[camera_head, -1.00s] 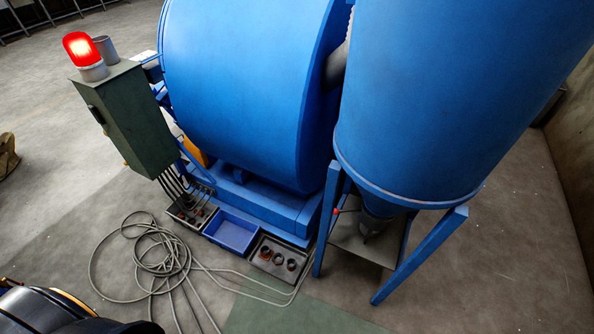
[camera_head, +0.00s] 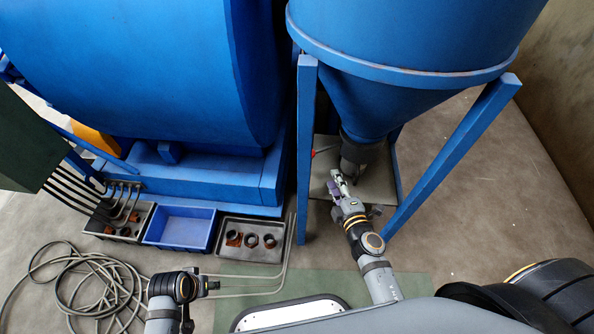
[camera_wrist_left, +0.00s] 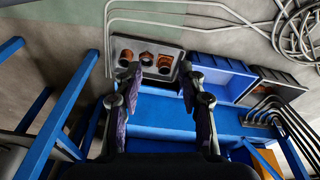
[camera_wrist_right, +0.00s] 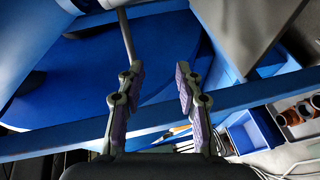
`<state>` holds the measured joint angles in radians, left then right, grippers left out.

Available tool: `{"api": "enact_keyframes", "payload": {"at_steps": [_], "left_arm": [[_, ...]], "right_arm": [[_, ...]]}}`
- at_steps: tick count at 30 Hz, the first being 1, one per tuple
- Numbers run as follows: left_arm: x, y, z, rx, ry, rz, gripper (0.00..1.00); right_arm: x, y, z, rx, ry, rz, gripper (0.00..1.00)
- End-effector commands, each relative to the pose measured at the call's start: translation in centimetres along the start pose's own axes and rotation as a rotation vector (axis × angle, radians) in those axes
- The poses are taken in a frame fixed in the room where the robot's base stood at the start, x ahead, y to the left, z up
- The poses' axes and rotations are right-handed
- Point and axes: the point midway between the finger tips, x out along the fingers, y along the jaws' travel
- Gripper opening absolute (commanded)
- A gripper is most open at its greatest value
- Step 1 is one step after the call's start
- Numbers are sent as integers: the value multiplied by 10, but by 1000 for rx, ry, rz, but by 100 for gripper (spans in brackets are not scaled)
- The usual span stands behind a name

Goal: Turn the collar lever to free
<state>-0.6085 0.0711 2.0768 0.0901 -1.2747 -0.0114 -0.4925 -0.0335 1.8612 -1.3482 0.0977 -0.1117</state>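The collar (camera_head: 358,156) is a dark grey piece under the cone of the blue hopper (camera_head: 385,95). My right gripper (camera_head: 337,178) is just below the collar, apart from the red knob. In the right wrist view my right gripper (camera_wrist_right: 160,74) is open. A thin grey rod (camera_wrist_right: 126,35) meets its left fingertip there; I cannot tell whether it is the lever. My left gripper (camera_head: 213,285) is far from the collar, low in the head view. In the left wrist view it (camera_wrist_left: 159,70) is open and empty.
Blue hopper legs (camera_head: 306,150) and (camera_head: 450,150) flank the collar. A blue tray (camera_head: 160,242) and a grey tray (camera_head: 225,255) with several round brown-black parts stand left of the hopper. Cable coils (camera_head: 75,285) lie on the floor. Floor right of the hopper is clear.

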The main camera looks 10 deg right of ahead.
Motion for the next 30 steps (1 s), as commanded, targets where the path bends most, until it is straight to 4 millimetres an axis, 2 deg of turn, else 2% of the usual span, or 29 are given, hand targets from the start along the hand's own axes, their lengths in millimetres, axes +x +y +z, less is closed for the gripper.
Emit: {"api": "enact_keyframes", "payload": {"at_steps": [1,3,6,11,14,24,30], "left_arm": [[6,2,0,4,8,5,40],[-6,5,-1,9,10,11,40],[-16,7,-2,12,11,15,40],[-22,7,-4,13,9,14,40],[-27,6,-4,13,-5,9,40],[-35,3,-2,13,-44,-5,40],[-34,3,-3,13,-41,-3,40]], "right_arm": [[3,1,-3,-58,16,42,35],[2,18,-8,-123,28,82,35],[0,32,-12,-167,36,108,35],[3,38,-13,-174,36,112,35],[16,41,-14,-174,36,113,35],[85,46,-16,-172,35,112,35],[103,47,-17,-171,35,110,35]]}}
